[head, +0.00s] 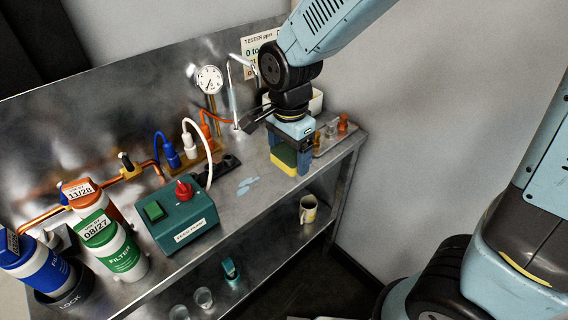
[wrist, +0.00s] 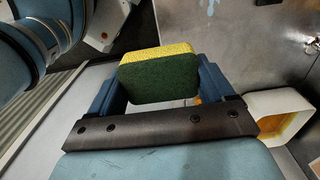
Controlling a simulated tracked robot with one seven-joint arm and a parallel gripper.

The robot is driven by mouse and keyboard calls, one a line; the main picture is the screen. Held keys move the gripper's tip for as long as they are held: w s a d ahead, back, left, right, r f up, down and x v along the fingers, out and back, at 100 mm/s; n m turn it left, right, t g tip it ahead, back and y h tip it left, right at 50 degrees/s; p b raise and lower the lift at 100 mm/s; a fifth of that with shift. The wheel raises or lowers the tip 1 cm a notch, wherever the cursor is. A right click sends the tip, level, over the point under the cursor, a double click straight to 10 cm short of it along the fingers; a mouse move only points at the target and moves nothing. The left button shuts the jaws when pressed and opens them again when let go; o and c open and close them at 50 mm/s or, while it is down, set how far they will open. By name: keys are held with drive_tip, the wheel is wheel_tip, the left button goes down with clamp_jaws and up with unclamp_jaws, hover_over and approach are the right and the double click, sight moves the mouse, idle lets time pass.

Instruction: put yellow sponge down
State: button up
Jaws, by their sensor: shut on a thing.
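The yellow sponge (head: 284,158) has a dark green scouring side. My gripper (head: 289,155) is shut on it, near the right end of the steel bench (head: 233,198). In the wrist view the sponge (wrist: 160,75) sits between the two blue fingers of my gripper (wrist: 158,85), green side toward the camera and yellow along its top edge. In the head view I cannot tell whether the sponge touches the bench top or hangs just above it. A pale blue wet patch (head: 248,185) lies on the bench to the left of the sponge.
A green control box (head: 185,222) with a red knob stands left on the bench, beside filter canisters (head: 110,245). A tray with small brass and orange parts (head: 335,132) is right of my gripper. A mug (head: 308,209) stands on the lower shelf. Bench around the patch is clear.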

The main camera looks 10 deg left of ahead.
drive_tip(key=w+f, duration=0.2)
drive_tip(key=w+a+f, duration=0.1)
drive_tip(key=w+f, duration=0.2)
drive_tip(key=shift+w+a+f, duration=0.35)
drive_tip(key=shift+a, duration=0.05)
drive_tip(key=shift+w+a+f, duration=0.15)
drive_tip(key=shift+w+f, duration=0.35)
drive_tip(key=shift+f, duration=0.2)
wheel_tip(320, 180, down, 3)
drive_tip(key=shift+r, duration=0.1)
drive_tip(key=shift+s+f, duration=0.15)
drive_tip(key=shift+f, duration=0.1)
